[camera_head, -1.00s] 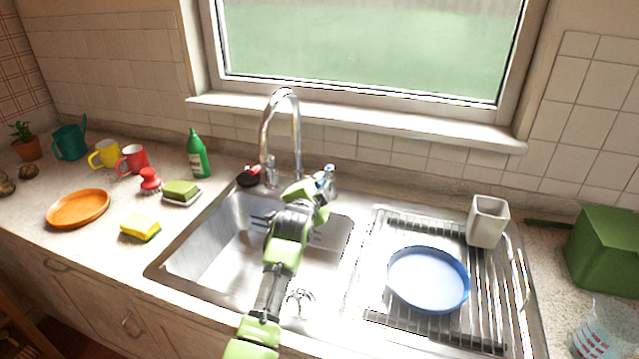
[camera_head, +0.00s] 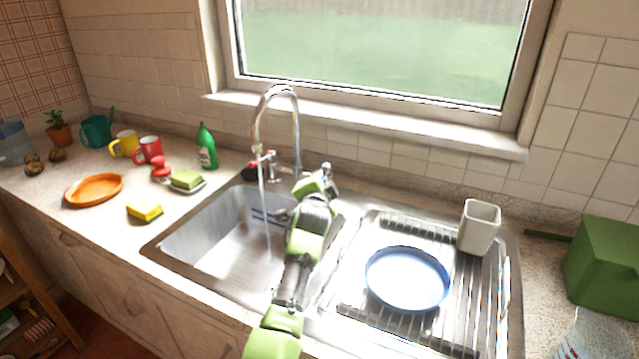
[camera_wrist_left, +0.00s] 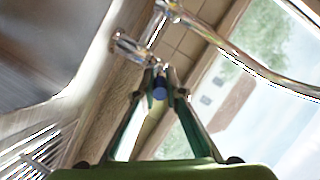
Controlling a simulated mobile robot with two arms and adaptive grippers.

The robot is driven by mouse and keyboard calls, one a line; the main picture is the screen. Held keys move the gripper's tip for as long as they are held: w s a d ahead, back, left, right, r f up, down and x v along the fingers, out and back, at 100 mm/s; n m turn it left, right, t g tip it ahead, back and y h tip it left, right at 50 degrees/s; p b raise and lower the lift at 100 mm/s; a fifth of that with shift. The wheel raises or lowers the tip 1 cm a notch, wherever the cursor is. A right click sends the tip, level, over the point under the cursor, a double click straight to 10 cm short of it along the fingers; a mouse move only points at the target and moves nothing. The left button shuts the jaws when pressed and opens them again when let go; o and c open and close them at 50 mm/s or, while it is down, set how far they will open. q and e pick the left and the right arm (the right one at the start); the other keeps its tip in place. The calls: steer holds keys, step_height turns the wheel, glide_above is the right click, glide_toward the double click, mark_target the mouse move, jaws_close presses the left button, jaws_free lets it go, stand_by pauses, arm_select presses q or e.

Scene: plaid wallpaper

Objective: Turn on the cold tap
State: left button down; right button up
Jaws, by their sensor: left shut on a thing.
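The chrome faucet (camera_head: 297,130) stands behind the sink, its curved spout over the left basin. A stream of water (camera_head: 263,205) runs from the spout into the basin. The cold tap handle with a blue end (camera_wrist_left: 159,92) sits between the fingertips in the left wrist view. My left gripper (camera_head: 326,174) is shut on this handle, at the right side of the faucet, and partly hides it in the head view. The hot tap handle with a red mark (camera_head: 266,156) is on the faucet's left side. My right gripper is out of view.
A blue-rimmed plate (camera_head: 407,279) and a white square cup (camera_head: 479,227) are on the drying rack to the right. A green bottle (camera_head: 206,146), green sponge (camera_head: 186,179), yellow sponge (camera_head: 145,212) and mugs stand on the left counter. The window sill (camera_head: 370,125) is behind the faucet.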

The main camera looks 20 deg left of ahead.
arm_select(q)
steer(key=c, duration=2.4)
jaws_free()
steer(key=o, duration=0.3)
steer(key=shift+d, duration=0.1)
steer(key=shift+r, duration=0.15)
step_height(320, 180, up, 9)
steer(key=shift+r, duration=0.15)
steer(key=shift+w+r, duration=0.1)
steer(key=shift+r, duration=0.05)
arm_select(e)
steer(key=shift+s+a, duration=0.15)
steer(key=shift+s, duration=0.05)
